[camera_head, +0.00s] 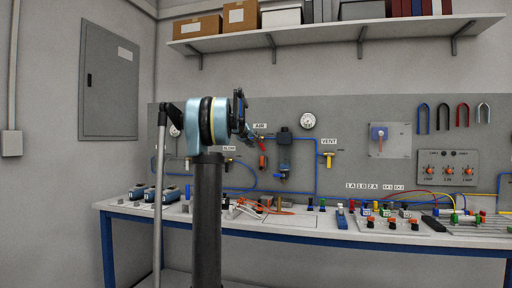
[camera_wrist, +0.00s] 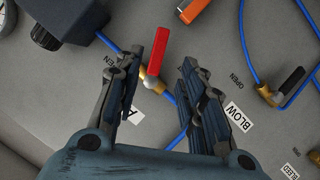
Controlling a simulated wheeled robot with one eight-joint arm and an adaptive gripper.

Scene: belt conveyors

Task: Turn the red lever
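The red lever (camera_wrist: 158,52) sits on a brass valve (camera_wrist: 151,82) on a blue air line in the wrist view. It also shows on the grey panel below the AIR label in the head view (camera_head: 262,162). My gripper (camera_wrist: 173,52) is open, with its two dark fingers on either side of the lever. The lever lies between the fingers in the picture, nearer the left finger, which overlaps an A label. I cannot tell the depth gap or any contact. In the head view my gripper (camera_head: 243,116) is seen edge-on, left of the lever.
A black-handled valve (camera_wrist: 292,82) and the BLOW label (camera_wrist: 238,117) are to the right. An orange part (camera_wrist: 196,8) is above and a dark box (camera_wrist: 67,18) is at upper left. The workbench (camera_head: 330,235) holds several tools below; a shelf (camera_head: 330,36) hangs above.

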